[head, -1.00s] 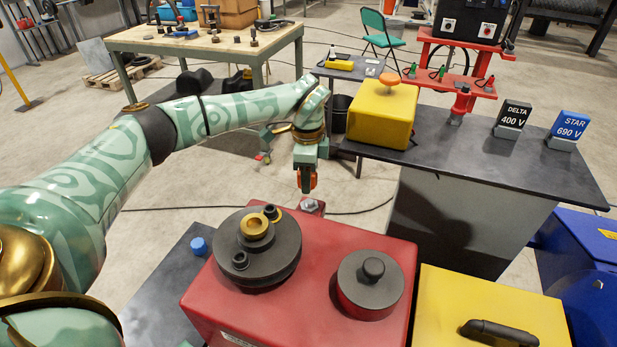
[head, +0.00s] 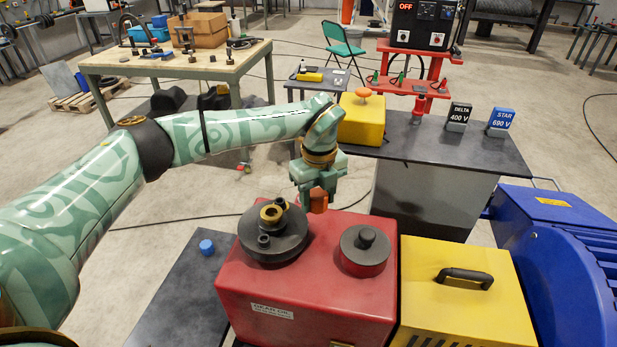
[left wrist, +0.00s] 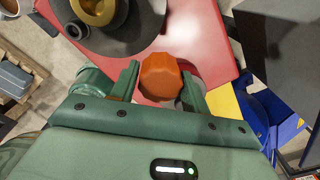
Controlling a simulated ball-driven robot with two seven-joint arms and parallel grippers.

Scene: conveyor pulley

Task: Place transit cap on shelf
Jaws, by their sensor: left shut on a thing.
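The orange transit cap (head: 318,203) is between the fingers of my left gripper (head: 314,191), which is shut on it. In the left wrist view the cap (left wrist: 160,76) shows as a faceted orange knob between the two green fingers, with the red gearbox behind it. The gripper is over the back edge of the red gearbox (head: 300,290). A dark grey low shelf (head: 180,295) lies left of the gearbox, with a blue cap (head: 207,247) standing on it. My right gripper is not in view.
A black round flange with a brass ring (head: 272,213) and a smaller black hub (head: 365,250) stand on the gearbox. A yellow box with a handle (head: 465,300) and a blue motor (head: 560,250) are at right. The front of the shelf is bare.

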